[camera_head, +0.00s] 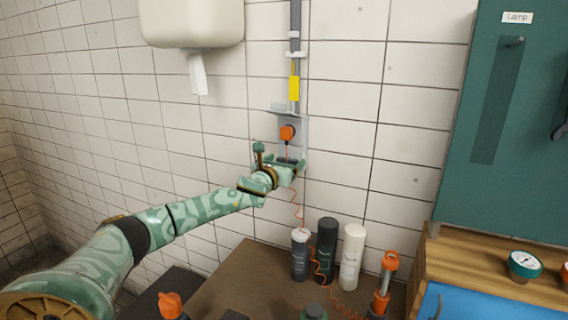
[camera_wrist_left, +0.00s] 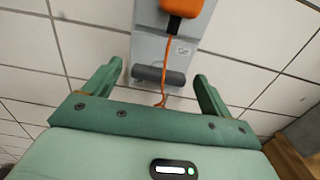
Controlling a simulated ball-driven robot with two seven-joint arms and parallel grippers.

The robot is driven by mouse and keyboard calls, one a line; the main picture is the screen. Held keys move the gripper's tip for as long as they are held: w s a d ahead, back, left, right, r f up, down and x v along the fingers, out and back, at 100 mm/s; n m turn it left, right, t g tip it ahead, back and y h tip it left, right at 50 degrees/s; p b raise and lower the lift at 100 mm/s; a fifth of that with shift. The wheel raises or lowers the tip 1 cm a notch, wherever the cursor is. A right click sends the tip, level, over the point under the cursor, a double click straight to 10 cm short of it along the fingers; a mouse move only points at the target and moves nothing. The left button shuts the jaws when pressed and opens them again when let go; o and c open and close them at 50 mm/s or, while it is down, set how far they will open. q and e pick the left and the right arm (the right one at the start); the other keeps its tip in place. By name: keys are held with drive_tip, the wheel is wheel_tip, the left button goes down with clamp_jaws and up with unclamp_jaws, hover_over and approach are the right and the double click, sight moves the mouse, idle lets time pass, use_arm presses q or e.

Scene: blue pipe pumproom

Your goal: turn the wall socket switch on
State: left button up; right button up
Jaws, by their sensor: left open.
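The wall socket is a grey box (camera_head: 302,128) on the tiled wall, and it also shows in the left wrist view (camera_wrist_left: 150,48). An orange plug (camera_head: 287,132) with an orange cord sits in its upper part. Below the plug is a dark rocker switch (camera_wrist_left: 158,76). My left gripper (camera_head: 280,160) is open and empty in front of the socket's lower end. In the left wrist view its fingers (camera_wrist_left: 157,75) appear on either side of the switch; I see no contact. In the head view the gripper partly hides the switch. My right gripper is not in view.
A conduit with a yellow label (camera_head: 294,88) runs up from the socket. A towel dispenser (camera_head: 192,22) hangs at upper left. Below stand several bottles, including a white one (camera_head: 352,256), on a brown table (camera_head: 232,282). A green board (camera_head: 520,130) is at right.

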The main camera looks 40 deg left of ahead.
use_arm(q)
drive_tip(key=c, duration=1)
drive_tip(key=n+p, duration=0.2)
drive_tip(key=n, duration=0.3)
drive_tip(key=shift+s+a+n, duration=0.1)
drive_tip(key=shift+n, duration=0.2)
drive_tip(key=n+p, duration=0.1)
drive_tip(key=n, duration=0.5)
drive_tip(key=shift+a, duration=0.1)
drive_tip(key=shift+f+n, duration=0.1)
drive_tip(key=shift+n, duration=0.2)
drive_tip(key=o, duration=1)
